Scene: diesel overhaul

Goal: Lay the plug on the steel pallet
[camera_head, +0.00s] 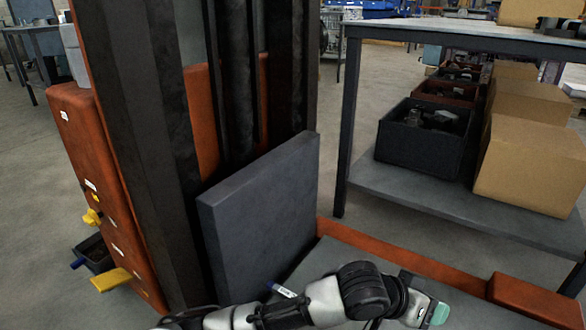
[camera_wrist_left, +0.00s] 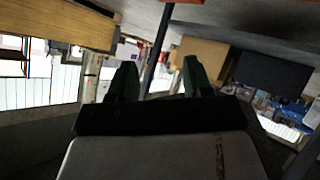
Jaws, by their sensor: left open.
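I cannot make out a plug in either view. A flat grey surface (camera_head: 320,262) that looks like the steel pallet lies low beside the orange rails, partly hidden by my left arm. My left arm crosses the bottom of the head view, over this surface; its fingers are not clearly visible there. In the left wrist view my left gripper (camera_wrist_left: 158,74) has its two dark fingers apart, with nothing seen between them. My right gripper is not in view.
An orange machine with a dark mast (camera_head: 150,130) and an upright grey plate (camera_head: 265,215) stands at left. A grey shelf table (camera_head: 430,200) at right bears a dark bin (camera_head: 415,150) and cardboard boxes (camera_head: 530,160). Bare floor shows between them.

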